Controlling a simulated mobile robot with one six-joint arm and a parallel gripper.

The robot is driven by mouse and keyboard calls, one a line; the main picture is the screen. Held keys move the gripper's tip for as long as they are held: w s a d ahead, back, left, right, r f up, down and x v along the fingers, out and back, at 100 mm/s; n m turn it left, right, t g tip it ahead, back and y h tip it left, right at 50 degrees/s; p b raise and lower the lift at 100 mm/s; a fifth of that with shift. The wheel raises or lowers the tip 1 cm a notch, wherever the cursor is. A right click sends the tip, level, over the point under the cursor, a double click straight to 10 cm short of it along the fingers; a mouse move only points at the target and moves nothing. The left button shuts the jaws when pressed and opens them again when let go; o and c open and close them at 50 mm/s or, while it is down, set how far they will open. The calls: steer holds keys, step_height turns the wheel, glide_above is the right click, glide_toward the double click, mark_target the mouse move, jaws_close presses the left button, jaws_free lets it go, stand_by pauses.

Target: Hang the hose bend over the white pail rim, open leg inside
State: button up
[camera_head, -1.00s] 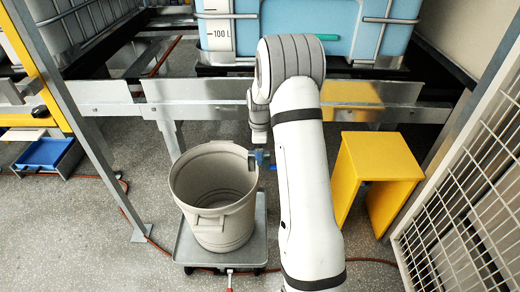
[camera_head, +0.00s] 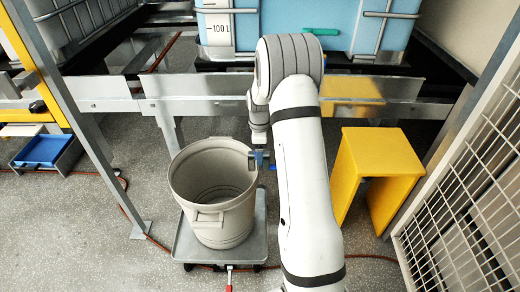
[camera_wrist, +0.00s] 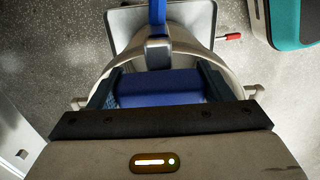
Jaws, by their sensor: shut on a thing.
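The white pail (camera_head: 205,222) stands upright on a low grey trolley, its open mouth facing up. My gripper (camera_head: 260,157) is at the pail's right rim and is shut on the blue hose bend (camera_wrist: 158,88). In the wrist view the blue part lies between my jaws (camera_wrist: 160,100), with a grey piece and a narrow blue length beyond it. In the head view a small dark grey piece shows against the inner side of the rim, with blue just outside. Whether the bend rests on the rim, I cannot tell. The pail (camera_wrist: 205,73) is partly hidden behind my gripper.
The trolley (camera_head: 187,248) has a red handle (camera_head: 229,285) at its front. A yellow step stool (camera_head: 377,160) stands to the right, before a wire mesh panel (camera_head: 460,190). A metal rail (camera_head: 200,88) runs behind the pail.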

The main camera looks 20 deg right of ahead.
stand_by(0.4)
steer(key=shift+f+b, duration=0.5)
steer(key=shift+f, duration=0.35)
steer(key=shift+f, duration=0.1)
steer(key=shift+f+b, duration=0.7)
steer(key=shift+f, duration=0.5)
steer(key=o, duration=1.6)
steer(key=shift+r+p, duration=2.45)
steer(key=shift+r, duration=1.05)
